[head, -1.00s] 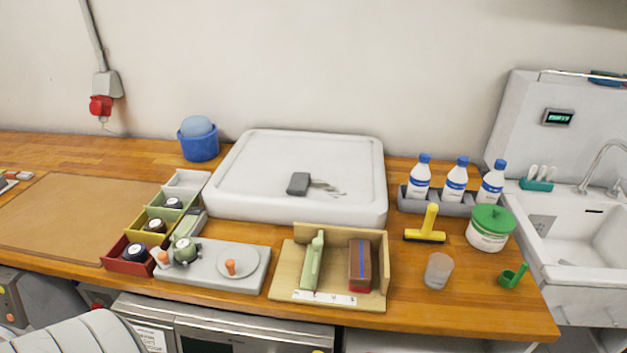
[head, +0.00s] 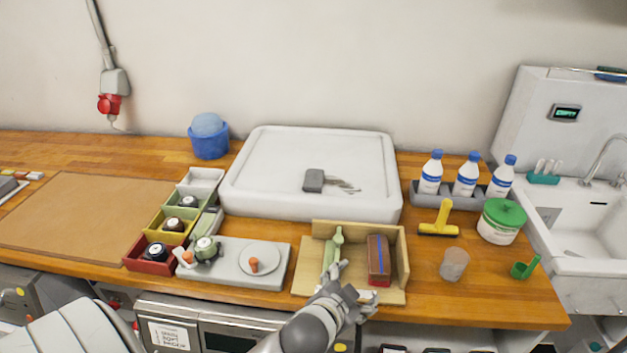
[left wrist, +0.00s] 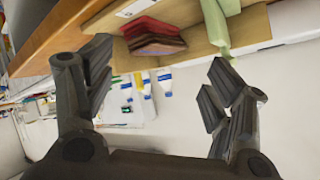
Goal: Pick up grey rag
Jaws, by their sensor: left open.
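A small dark grey piece (head: 313,180) lies on the white slab (head: 250,190) beside some thin pale strips; it may be the grey rag, but I cannot tell for sure. My left gripper (head: 350,288) is open and empty at the front edge of the wooden stand (head: 305,282), well in front of the slab. It also shows open in the left wrist view (left wrist: 160,82), with the red and brown folded stack (left wrist: 153,38) beyond its fingers. That stack (head: 378,262) stands in the wooden stand with a blue stripe on it. My right gripper is out of view.
A light green upright tool (head: 337,243) stands in the wooden stand, close to my left gripper. A grey plate (head: 272,277) is to its left. A yellow tool (head: 440,220), a clear cup (head: 454,264) and a green-lidded tub (head: 501,222) stand to the right.

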